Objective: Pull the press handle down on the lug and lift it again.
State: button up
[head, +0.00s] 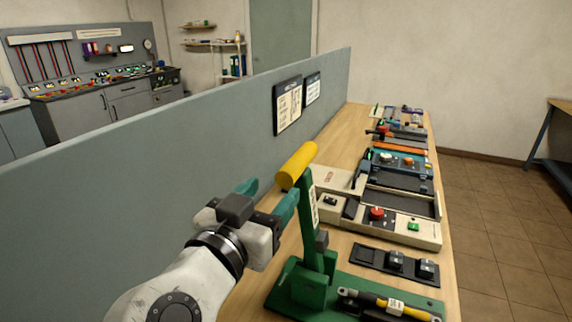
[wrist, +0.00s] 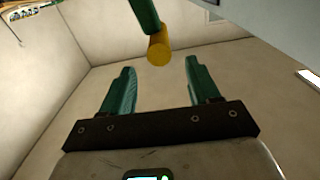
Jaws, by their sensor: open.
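The press is green, with an upright lever (head: 308,215) that ends in a yellow handle (head: 299,164). Its green base (head: 285,290) stands at the near end of the bench. In the wrist view the yellow handle (wrist: 158,50) shows ahead of the fingertips, between their lines, with the green lever above it. My gripper (head: 268,195) is open and empty, just left of the lever and a little below the handle in the head view. It also shows open in the wrist view (wrist: 159,75). I cannot make out the lug.
A yellow and black hand tool (head: 385,302) lies on the press base. A black tray with two small parts (head: 397,259) and a beige device with a red button (head: 376,213) stand beyond it. A grey partition (head: 130,205) runs along the left.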

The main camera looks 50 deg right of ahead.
aim_at(292, 169)
jog(key=p+x, duration=0.2)
jog(key=x, duration=0.7)
jog(key=shift+f, duration=0.1)
grip_shut()
dwell(0.4)
